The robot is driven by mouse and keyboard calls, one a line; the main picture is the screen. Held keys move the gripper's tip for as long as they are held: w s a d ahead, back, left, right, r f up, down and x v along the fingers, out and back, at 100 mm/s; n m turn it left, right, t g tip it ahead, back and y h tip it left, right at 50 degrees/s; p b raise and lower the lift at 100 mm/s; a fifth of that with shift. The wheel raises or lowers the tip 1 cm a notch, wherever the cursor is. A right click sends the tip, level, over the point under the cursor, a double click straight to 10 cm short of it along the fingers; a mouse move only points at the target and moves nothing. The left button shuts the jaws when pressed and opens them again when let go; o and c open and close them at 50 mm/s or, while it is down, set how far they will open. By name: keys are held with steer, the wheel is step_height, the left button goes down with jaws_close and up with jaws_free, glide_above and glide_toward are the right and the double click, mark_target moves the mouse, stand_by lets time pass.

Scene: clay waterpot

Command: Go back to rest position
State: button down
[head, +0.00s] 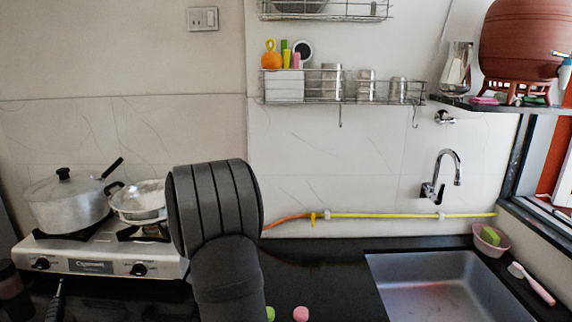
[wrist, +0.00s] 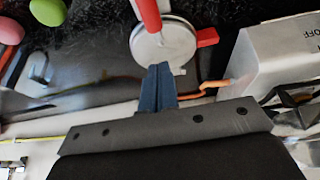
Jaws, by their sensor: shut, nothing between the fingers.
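My gripper (wrist: 160,70) shows in the wrist view with its dark blue fingers together and nothing between them. The fingertips overlap the lower edge of a round pale metal disc (wrist: 150,50) in the picture; I cannot tell whether they touch it. The disc has a red handle-like bar (wrist: 147,14) and a red tab at its side. In the head view my dark arm stands in front of the counter and hides my fingers. The reddish-brown clay waterpot (head: 520,42) stands on a stand on the shelf at the upper right, far from my arm.
A gas stove (head: 100,262) with a lidded pot (head: 66,203) and a pan (head: 140,198) is left of my arm. A sink (head: 440,285) is at the right. A white box (wrist: 280,60) and green (wrist: 47,11) and pink (wrist: 10,31) rounded things show in the wrist view.

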step_height(320, 180, down, 2)
steer(key=shift+f, duration=0.1)
steer(key=shift+w, duration=0.1)
step_height(320, 180, up, 4)
steer(key=shift+f, duration=0.2)
steer(key=c, duration=1.3)
jaws_free()
steer(key=o, duration=0.4)
steer(key=shift+w+d+m, duration=0.25)
steer(key=shift+m, duration=0.25)
steer(key=o, duration=0.9)
steer(key=w+d+m, duration=0.1)
steer(key=m, duration=0.1)
steer(key=w+d+r+m+g, duration=0.1)
steer(key=m, duration=0.2)
steer(key=w+d+m+g, duration=0.1)
steer(key=w+m, duration=0.1)
steer(key=shift+w+r+m+y, duration=0.1)
steer(key=shift+r+m+y, duration=0.2)
steer(key=shift+y, duration=0.1)
steer(key=w+d+r+m+g+y, duration=0.3)
steer(key=w+r+m, duration=0.1)
steer(key=m, duration=0.5)
steer(key=x, duration=0.9)
steer(key=shift+w+f, duration=0.15)
steer(key=shift+f, duration=0.2)
